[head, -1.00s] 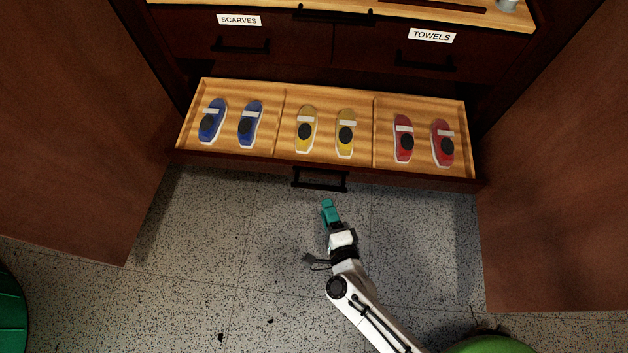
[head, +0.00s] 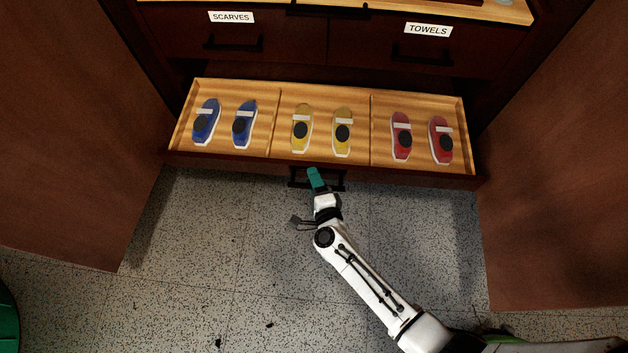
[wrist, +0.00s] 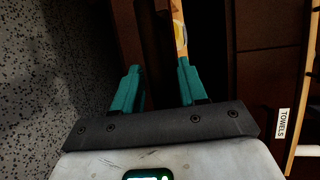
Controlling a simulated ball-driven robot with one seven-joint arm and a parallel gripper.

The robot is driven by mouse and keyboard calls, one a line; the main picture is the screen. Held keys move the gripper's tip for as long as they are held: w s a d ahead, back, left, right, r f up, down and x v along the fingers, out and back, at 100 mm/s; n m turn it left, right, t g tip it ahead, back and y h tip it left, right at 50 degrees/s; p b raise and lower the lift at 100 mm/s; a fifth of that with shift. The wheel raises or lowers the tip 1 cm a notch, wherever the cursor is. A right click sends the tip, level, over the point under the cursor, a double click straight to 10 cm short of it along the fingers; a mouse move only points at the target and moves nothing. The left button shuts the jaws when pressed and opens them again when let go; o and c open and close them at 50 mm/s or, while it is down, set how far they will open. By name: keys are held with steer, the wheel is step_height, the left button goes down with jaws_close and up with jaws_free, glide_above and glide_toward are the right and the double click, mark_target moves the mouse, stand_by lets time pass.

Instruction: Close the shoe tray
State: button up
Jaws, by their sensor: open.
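The shoe tray (head: 273,143) is a wide wooden tray pulled out below the drawers, with three compartments and a dark front with a black handle (head: 335,183). Blue, yellow and red shoes lie in it, a pair per compartment. My gripper (head: 314,176) is at the tray front, overlapping the handle in the head view; whether it touches cannot be told. In the wrist view my gripper (wrist: 160,82) has its teal fingers apart, with the dark tray front (wrist: 154,45) beyond and between them. The handle is partly hidden behind my gripper.
Drawers labelled SCARVES (head: 231,17) and TOWELS (head: 428,29) are above, shut. Brown cabinet doors stand open at left (head: 75,130) and right (head: 560,180). The speckled floor in front is mostly clear. A green object (head: 8,318) is at the lower left edge.

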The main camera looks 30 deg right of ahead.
mark_target(322, 117)
steer(key=shift+c, duration=0.2)
jaws_close()
steer(key=shift+w, duration=0.1)
steer(key=w+d+b, duration=0.2)
steer(key=w+d, duration=0.3)
steer(key=w, duration=0.1)
steer(key=w+d+b, duration=0.1)
steer(key=w+d, duration=0.4)
steer(key=w, duration=0.2)
steer(key=w+d+b, duration=0.2)
steer(key=w+d, duration=0.3)
steer(key=w, duration=0.2)
steer(key=shift+w+f+b, duration=0.1)
steer(key=shift+w+b, duration=0.15)
steer(key=shift+b, duration=0.1)
steer(key=shift+o, duration=0.2)
jaws_free()
steer(key=shift+s, duration=0.15)
steer(key=p+v, duration=0.5)
steer(key=v, duration=0.4)
steer(key=shift+p+v, duration=0.3)
steer(key=shift+v, duration=0.55)
